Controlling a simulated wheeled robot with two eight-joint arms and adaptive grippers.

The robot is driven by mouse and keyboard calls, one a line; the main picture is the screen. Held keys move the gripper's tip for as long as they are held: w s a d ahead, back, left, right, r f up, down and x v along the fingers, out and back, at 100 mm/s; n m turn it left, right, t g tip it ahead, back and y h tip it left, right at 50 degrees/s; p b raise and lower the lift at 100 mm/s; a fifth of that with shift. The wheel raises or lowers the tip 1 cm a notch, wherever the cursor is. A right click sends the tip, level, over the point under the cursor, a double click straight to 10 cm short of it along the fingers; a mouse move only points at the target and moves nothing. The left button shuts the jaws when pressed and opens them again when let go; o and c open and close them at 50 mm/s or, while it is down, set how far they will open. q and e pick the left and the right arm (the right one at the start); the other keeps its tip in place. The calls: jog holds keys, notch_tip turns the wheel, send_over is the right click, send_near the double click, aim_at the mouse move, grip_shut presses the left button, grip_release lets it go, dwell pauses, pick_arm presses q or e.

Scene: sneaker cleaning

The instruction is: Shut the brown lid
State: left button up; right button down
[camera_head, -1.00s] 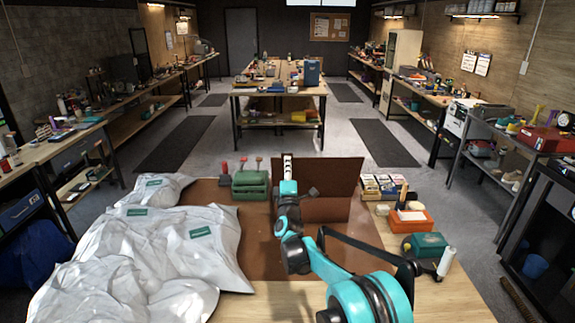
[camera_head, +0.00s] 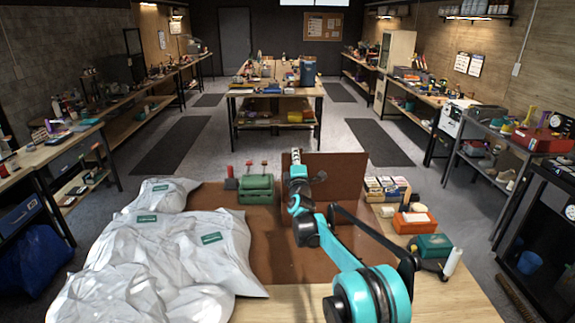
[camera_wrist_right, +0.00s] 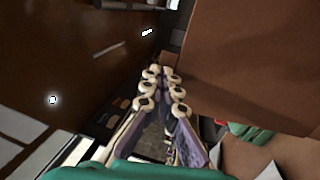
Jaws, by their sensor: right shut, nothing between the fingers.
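The brown lid (camera_head: 343,176) stands up as a flat panel at the far side of the brown work surface (camera_head: 262,246). In the right wrist view a large brown panel (camera_wrist_right: 258,65), apparently the lid, fills the upper right beside the fingers. My right gripper (camera_head: 294,157) is at the lid's left part, in front of it in the head view. Its fingers (camera_wrist_right: 160,74) are together and empty in the wrist view. I cannot tell whether they touch the lid. Whatever lies below the lid is partly hidden by my right arm. My left gripper is out of view.
White bags (camera_head: 165,250) cover the left of the table. A green case (camera_head: 256,189) stands behind, left of the lid. To the right are a box of small packs (camera_head: 386,190), an orange box (camera_head: 414,222), a green box (camera_head: 430,245) and a white roller (camera_head: 453,262).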

jog(key=f+p+x, duration=0.1)
jog(key=p+x, duration=0.1)
jog(key=x, duration=0.5)
jog(key=shift+w+d, duration=0.5)
jog(key=shift+f, duration=0.1)
jog(key=s+d+f+m+g+y+b, duration=0.1)
jog(key=s+f+m+g+b, duration=0.1)
jog(key=s, duration=0.9)
jog(key=s+d+f+m+g+y+b, duration=0.1)
jog(key=s+m+g+b, duration=0.15)
jog(key=s, duration=0.95)
jog(key=s+d+f+m+g+b, duration=0.1)
jog(key=s+d+f+m+g, duration=0.15)
jog(key=s, duration=0.85)
jog(key=s+d+f+m+g+b, duration=0.1)
jog(key=s+d+f+m+g, duration=0.1)
jog(key=s+f, duration=0.4)
jog(key=s+d+f+m+g+h+b, duration=0.1)
jog(key=s+f+m, duration=0.4)
jog(key=s, duration=1)
jog(key=s+d+f+m+g+h+b, duration=0.1)
jog(key=s+d+f+m+g+b, duration=0.1)
jog(key=s+f, duration=0.7)
jog(key=shift+s+d+m+g+b, duration=0.4)
jog(key=shift+s+d+m+g, duration=0.2)
jog(key=shift+s+d+m, duration=0.55)
